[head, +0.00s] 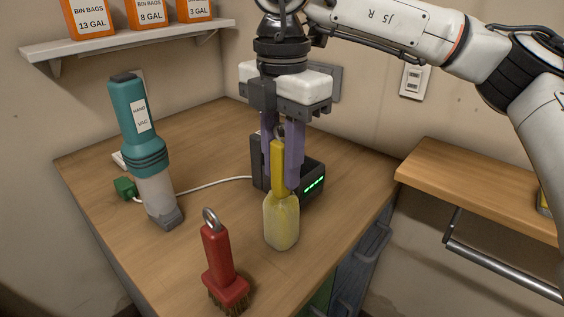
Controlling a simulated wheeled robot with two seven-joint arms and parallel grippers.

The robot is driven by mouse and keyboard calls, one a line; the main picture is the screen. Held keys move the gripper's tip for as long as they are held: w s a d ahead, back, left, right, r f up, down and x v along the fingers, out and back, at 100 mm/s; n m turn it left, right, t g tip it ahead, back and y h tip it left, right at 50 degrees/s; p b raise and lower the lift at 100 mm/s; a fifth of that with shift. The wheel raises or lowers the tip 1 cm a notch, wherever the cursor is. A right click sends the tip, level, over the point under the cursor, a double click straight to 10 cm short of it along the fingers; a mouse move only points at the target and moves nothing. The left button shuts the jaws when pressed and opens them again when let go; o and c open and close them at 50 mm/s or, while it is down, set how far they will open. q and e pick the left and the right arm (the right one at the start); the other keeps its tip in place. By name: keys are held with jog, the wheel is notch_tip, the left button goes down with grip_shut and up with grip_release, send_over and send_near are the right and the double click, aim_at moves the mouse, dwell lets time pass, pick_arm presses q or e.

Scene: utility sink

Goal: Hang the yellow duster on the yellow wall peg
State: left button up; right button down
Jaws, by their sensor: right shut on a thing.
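The yellow duster (281,222) hangs upright, handle up and pale bristly head down, over the middle of the wooden counter. My right gripper (281,172) points down from above, its purple fingers shut on the duster's yellow handle. A grey ring shows at the top of the handle, between the fingers. I cannot tell whether the duster's head touches the counter. No yellow wall peg shows in this view. My left gripper is not in view.
A red brush (219,262) with a ring stands in front of the duster. A teal hand vac (142,135) stands left, and a black box with green lights (309,183) is just behind. A shelf (120,42) holds orange boxes; a wooden ledge (480,188) with a metal rail is right.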

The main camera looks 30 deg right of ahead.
jog(key=shift+f, duration=0.15)
jog(key=c, duration=1.4)
grip_release()
jog(key=shift+c, duration=0.2)
jog(key=r, duration=0.7)
jog(key=r+p, duration=0.1)
jog(key=r, duration=0.2)
jog(key=shift+w+a+r, duration=0.1)
jog(key=shift+w+r, duration=0.2)
